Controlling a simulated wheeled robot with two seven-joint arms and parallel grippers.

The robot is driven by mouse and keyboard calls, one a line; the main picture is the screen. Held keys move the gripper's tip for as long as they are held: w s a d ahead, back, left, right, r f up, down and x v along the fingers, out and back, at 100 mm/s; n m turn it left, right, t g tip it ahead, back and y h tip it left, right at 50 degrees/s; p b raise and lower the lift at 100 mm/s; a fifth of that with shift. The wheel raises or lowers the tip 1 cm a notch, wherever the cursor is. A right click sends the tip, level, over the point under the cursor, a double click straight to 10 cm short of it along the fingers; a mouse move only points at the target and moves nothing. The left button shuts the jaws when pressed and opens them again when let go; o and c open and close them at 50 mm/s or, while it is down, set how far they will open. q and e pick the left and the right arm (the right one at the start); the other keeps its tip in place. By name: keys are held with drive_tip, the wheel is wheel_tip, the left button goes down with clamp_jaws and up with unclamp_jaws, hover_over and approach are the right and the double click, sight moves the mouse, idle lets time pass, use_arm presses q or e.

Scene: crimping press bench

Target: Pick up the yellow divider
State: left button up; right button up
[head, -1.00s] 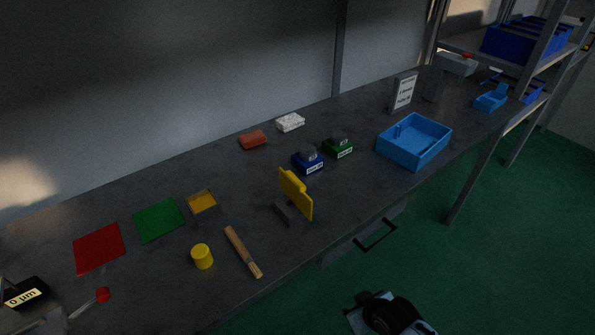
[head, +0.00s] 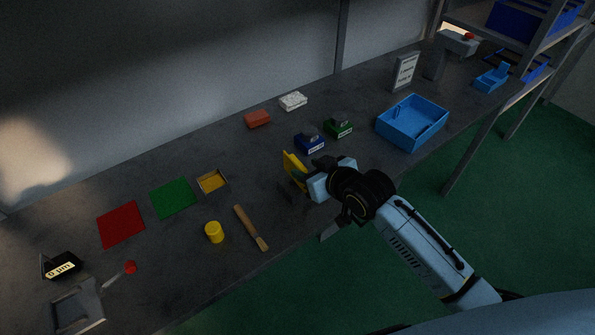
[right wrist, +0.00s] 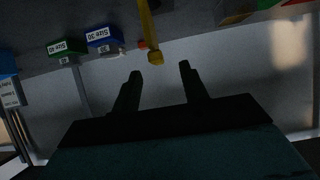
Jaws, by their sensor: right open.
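The yellow divider (head: 292,168) stands upright on the bench in the head view, by a small dark block (head: 285,192). My right gripper (head: 308,182) is close on its right side, and the hand hides part of the divider. In the right wrist view the two dark fingers (right wrist: 160,70) are apart with nothing between them. The divider (right wrist: 149,28) shows there as a narrow yellow strip just beyond the fingertips, roughly in line with the gap. My left gripper is not in view.
Blue (head: 309,143) and green (head: 338,127) labelled boxes stand behind the divider. A blue bin (head: 412,124) stands to the right. The bench's front edge is close to the hand.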

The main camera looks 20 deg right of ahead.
sight(299, 163)
drive_tip(key=shift+x, duration=3)
drive_tip(key=shift+d+r, duration=0.1)
drive_tip(key=shift+d, duration=0.05)
clamp_jaws()
